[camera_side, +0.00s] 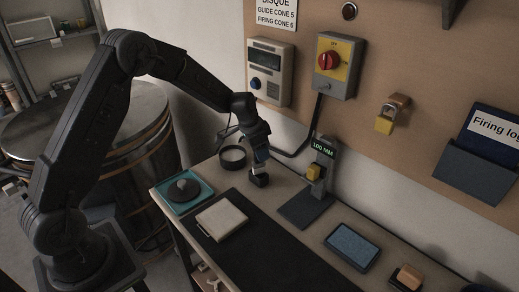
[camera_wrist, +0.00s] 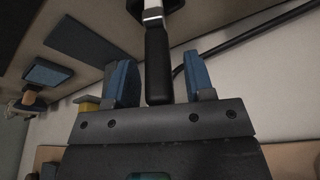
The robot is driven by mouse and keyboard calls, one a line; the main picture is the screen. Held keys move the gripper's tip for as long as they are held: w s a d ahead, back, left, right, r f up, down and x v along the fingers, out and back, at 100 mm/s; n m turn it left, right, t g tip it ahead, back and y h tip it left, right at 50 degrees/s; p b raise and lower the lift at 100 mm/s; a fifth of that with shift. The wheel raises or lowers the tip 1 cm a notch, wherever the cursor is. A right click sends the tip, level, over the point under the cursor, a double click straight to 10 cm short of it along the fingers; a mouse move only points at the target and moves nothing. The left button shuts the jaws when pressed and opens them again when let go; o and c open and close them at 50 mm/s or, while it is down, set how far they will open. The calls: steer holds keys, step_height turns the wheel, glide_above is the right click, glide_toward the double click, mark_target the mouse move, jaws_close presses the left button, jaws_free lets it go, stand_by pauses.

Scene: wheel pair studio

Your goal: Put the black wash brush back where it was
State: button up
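The black wash brush (camera_side: 258,180) is below my gripper (camera_side: 261,157) in the side view, its dark head down at the table top and a pale metal band above it. In the wrist view the brush's black handle (camera_wrist: 158,65) points in between the two blue fingers of my gripper (camera_wrist: 161,85). A gap shows between the handle and the right finger, and a narrower one at the left finger. The fingers are open around the handle. The side view hides the handle's upper end behind the fingers.
A dark round ring or dish (camera_side: 232,158) stands close left of the brush. A gauge stand (camera_side: 308,205) with a yellow part is close right. A pale square slab (camera_side: 221,221), a teal tray (camera_side: 170,207) and a blue-screened tablet (camera_side: 352,246) lie around. The black mat (camera_side: 275,250) is mostly clear.

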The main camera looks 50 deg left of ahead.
steer(key=v, duration=1.3)
steer(key=s+d+r+n+t, duration=0.1)
steer(key=s+d+r, duration=0.25)
steer(key=s, duration=0.25)
steer(key=s+d+r+n, duration=0.1)
steer(key=s+d+r, duration=0.2)
steer(key=s+r, duration=0.3)
steer(key=s+d+n, duration=0.1)
steer(key=s, duration=0.7)
steer(key=s+d+f+n+t+y, duration=0.1)
steer(key=s+d, duration=0.1)
steer(key=s, duration=0.7)
steer(key=shift+d+t, duration=0.3)
steer(key=shift+o, duration=0.5)
steer(key=shift+f, duration=0.15)
steer(key=shift+o, duration=0.8)
